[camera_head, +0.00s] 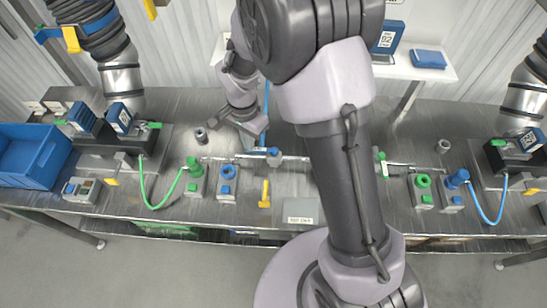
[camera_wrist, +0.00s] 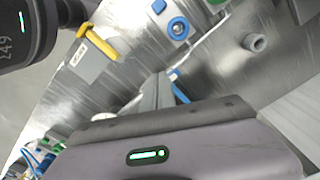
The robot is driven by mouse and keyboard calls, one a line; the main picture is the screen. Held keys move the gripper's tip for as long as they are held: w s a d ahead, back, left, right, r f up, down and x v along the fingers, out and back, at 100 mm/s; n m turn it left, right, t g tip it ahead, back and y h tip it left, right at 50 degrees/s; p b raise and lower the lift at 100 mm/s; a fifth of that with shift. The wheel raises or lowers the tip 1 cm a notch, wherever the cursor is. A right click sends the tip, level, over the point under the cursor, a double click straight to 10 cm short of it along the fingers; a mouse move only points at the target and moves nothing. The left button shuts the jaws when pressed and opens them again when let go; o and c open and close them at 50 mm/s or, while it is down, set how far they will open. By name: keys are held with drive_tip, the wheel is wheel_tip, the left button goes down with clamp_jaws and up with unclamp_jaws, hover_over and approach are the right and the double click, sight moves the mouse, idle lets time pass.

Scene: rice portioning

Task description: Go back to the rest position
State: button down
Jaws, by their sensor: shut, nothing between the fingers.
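My gripper (camera_head: 258,128) hangs above the left-middle part of the steel workbench (camera_head: 330,205), below my bent arm. It is shut and holds nothing. In the wrist view, its grey fingers (camera_wrist: 160,92) rise together from the wide housing with a green light. The bench surface shows behind them, and the fingers look apart from the things on it. My large arm link covers the middle of the bench in the head view.
A blue crate (camera_head: 52,150) stands at the far left. Button boxes (camera_head: 227,187) with green and blue tops line the front edge, near a yellow-handled tool (camera_head: 265,194). A small metal cup (camera_head: 201,136) stands left of my gripper. A white shelf (camera_head: 425,68) is behind.

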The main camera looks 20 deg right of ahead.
drive_tip(key=shift+r, duration=0.1)
idle(0.3)
drive_tip(key=s+d+r+n+t+b, duration=0.1)
drive_tip(key=s+r+t+b, duration=0.1)
drive_tip(key=s, duration=0.4)
drive_tip(key=s+d+r+n+t+y+b, duration=0.1)
drive_tip(key=s+d+r+n+t+b, duration=0.1)
drive_tip(key=s+r+b, duration=0.3)
drive_tip(key=s+d+r+n+t+y+b, duration=0.1)
drive_tip(key=s+r+n+b, duration=0.1)
drive_tip(key=s+b, duration=0.4)
drive_tip(key=s+r, duration=0.1)
drive_tip(key=s, duration=0.1)
drive_tip(key=shift+s+d+r+t, duration=0.25)
drive_tip(key=shift+s+d+t, duration=0.1)
drive_tip(key=shift+d+t, duration=0.05)
